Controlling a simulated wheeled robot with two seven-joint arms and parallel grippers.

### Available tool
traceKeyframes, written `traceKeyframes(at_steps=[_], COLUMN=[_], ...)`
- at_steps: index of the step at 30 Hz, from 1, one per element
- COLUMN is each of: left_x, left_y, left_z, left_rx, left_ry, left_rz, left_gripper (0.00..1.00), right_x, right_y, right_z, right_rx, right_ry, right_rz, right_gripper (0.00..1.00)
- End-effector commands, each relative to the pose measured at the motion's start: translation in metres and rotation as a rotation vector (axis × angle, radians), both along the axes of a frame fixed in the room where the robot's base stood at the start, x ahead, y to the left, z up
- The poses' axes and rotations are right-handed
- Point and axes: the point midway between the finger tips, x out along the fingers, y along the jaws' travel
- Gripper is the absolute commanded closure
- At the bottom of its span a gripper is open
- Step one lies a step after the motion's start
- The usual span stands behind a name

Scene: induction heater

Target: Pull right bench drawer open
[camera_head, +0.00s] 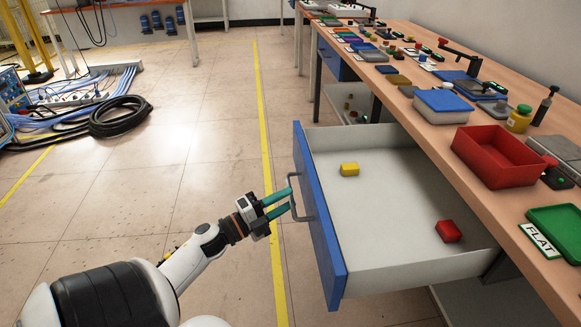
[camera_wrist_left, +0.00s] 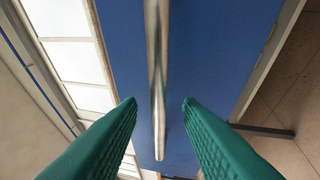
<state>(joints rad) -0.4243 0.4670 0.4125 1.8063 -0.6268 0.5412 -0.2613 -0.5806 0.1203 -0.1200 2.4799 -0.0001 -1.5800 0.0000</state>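The right bench drawer (camera_head: 385,222) stands well out from under the wooden bench, showing its pale interior. Its blue front (camera_head: 318,220) faces left and also shows in the left wrist view (camera_wrist_left: 205,50). A grey metal bar handle (camera_head: 298,197) is fixed to that front. My left gripper (camera_head: 289,199) is at the handle, with its two green fingers apart. In the left wrist view the handle (camera_wrist_left: 157,85) runs between the spread fingers (camera_wrist_left: 160,103), with a gap visible on each side. I cannot tell how deep it sits between them. My right gripper is not in view.
A yellow block (camera_head: 349,169) and a red block (camera_head: 448,231) lie in the drawer. The bench top (camera_head: 425,140) carries a red bin (camera_head: 497,156), a green tray (camera_head: 556,232) and many small parts. The floor left of the drawer is clear; coiled black cable (camera_head: 120,117) lies farther off.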

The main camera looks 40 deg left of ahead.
Motion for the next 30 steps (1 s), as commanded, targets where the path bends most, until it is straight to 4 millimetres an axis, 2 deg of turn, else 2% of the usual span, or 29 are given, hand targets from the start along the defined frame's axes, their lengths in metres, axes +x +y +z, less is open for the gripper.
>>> traceKeyframes(at_steps=[6, 13, 18, 30], left_x=[-0.047, -0.082, -0.091, -0.091], left_y=[0.012, 0.022, 0.024, 0.024], left_z=[-0.009, -0.015, -0.017, -0.017], left_rx=[-0.002, -0.002, -0.003, -0.002], left_ry=[0.004, 0.003, 0.001, 0.001], left_rz=[0.002, 0.0, -0.001, 0.0], left_gripper=[0.68, 0.68, 0.68, 0.68], right_x=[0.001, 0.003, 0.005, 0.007], right_y=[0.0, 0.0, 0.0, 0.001], right_z=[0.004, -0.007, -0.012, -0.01], right_rx=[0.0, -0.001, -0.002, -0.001], right_ry=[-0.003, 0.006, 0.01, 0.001], right_rz=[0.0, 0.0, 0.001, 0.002], right_gripper=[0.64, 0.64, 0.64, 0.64])
